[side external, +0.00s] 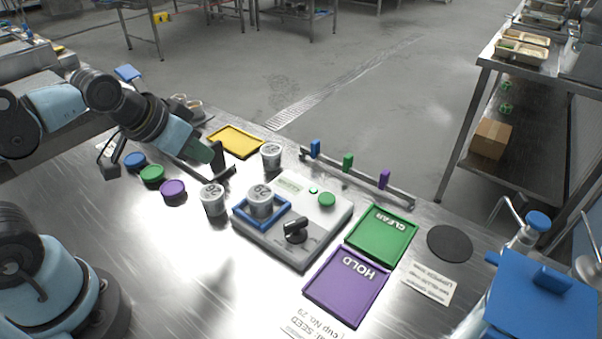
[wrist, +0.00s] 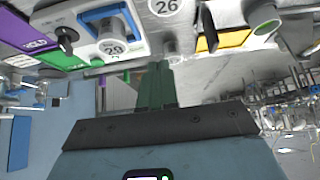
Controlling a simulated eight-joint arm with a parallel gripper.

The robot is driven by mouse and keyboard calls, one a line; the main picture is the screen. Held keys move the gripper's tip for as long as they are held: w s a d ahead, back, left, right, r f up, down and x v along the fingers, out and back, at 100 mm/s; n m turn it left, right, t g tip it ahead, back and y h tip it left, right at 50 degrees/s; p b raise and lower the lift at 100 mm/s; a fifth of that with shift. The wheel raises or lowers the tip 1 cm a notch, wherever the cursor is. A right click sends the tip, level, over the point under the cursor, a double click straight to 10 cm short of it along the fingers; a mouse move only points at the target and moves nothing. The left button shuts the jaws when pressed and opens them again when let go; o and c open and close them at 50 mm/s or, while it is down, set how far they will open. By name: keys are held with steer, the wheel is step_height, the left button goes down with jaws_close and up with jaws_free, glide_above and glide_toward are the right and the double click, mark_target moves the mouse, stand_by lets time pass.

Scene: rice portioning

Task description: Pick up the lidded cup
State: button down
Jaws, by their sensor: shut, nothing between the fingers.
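Three small grey cups show in the side view. One marked 26 (side external: 213,200) stands on the steel table. One marked 29 (side external: 260,201) stands in the blue square frame on the scale (side external: 318,212). A third cup (side external: 271,156) stands behind, near the yellow tray. I cannot tell for sure which has a lid. My gripper (side external: 207,151) is shut and empty, above the table to the left of the cups. In the wrist view its green fingers (wrist: 156,82) are together, apart from the 26 cup (wrist: 165,6) and the 29 cup (wrist: 112,46).
Blue, green and purple round pieces (side external: 152,174) lie at the left. The yellow tray (side external: 236,141) is behind. A green CLEAR tray (side external: 381,234) and purple HOLD tray (side external: 346,285) lie right of the scale. A low rail (side external: 360,180) with coloured clips runs behind it. A dark bar lies near my gripper.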

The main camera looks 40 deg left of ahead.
stand_by(0.3)
steer(key=shift+c, duration=1.6)
jaws_free()
steer(key=r+n+g, duration=0.2)
steer(key=n+g, duration=0.5)
steer(key=n, duration=1.6)
glide_above(260, 192)
steer(key=shift+m, duration=0.3)
steer(key=shift+f, duration=5.75)
